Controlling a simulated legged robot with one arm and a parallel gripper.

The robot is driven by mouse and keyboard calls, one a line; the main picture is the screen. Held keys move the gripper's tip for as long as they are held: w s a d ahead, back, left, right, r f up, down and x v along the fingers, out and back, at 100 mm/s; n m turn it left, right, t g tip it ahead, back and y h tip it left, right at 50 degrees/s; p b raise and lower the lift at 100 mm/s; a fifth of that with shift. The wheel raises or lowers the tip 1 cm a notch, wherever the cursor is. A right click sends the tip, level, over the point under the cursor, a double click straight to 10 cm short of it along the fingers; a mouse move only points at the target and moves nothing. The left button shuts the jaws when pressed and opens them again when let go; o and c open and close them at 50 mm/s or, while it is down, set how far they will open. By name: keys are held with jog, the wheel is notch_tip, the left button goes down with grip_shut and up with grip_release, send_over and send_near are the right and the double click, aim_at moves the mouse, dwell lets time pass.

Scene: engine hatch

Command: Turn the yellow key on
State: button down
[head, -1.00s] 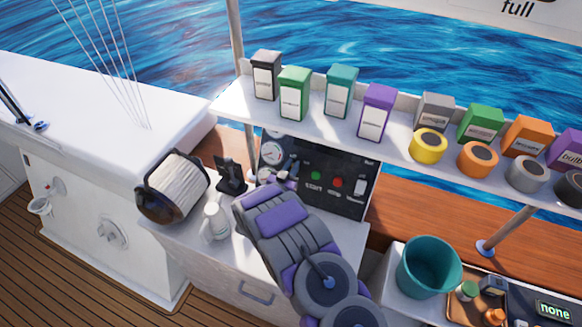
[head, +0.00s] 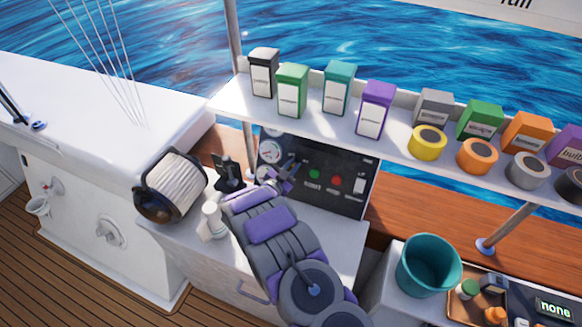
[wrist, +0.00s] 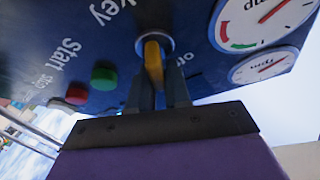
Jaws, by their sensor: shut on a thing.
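The yellow key (wrist: 153,62) sits in a round metal lock ring on the dark control panel (wrist: 115,50) in the wrist view. My gripper (wrist: 157,82) is shut on the key, with one dark finger on each side of it. The word "key" is printed on the panel to the left of the lock, and part of an "on" label shows to its right. In the head view my gripper (head: 284,176) is at the left part of the panel (head: 335,185), beside the gauges. The key is hidden there.
A green button (wrist: 104,77) and a red button (wrist: 76,94) are left of the key. Gauges (wrist: 262,22) are to its right. A white bottle (head: 213,220) and a filter (head: 172,184) stand left of my arm. A shelf of boxes (head: 375,108) overhangs the panel.

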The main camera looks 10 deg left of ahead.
jog(key=m+g+h+b, duration=0.1)
jog(key=m, duration=0.2)
jog(key=shift+m, duration=0.3)
jog(key=shift+s+d+f+m+g+h+b, duration=0.15)
jog(key=shift+m+g+b, duration=0.15)
jog(key=shift+m, duration=0.45)
jog(key=shift+f+m+g+h+b, duration=0.1)
jog(key=shift+m+g+b, duration=0.2)
jog(key=shift+m, duration=0.4)
jog(key=shift+s+d+f+m+g+h+b, duration=0.15)
jog(key=shift+m+g+b, duration=0.15)
jog(key=shift+m, duration=0.45)
jog(key=shift+w, duration=0.1)
jog(key=c, duration=1.2)
grip_release()
jog(key=shift+r, duration=0.1)
jog(key=shift+o, duration=0.2)
jog(key=v, duration=0.7)
jog(key=shift+a+p, duration=0.3)
jog(key=shift+p, duration=0.15)
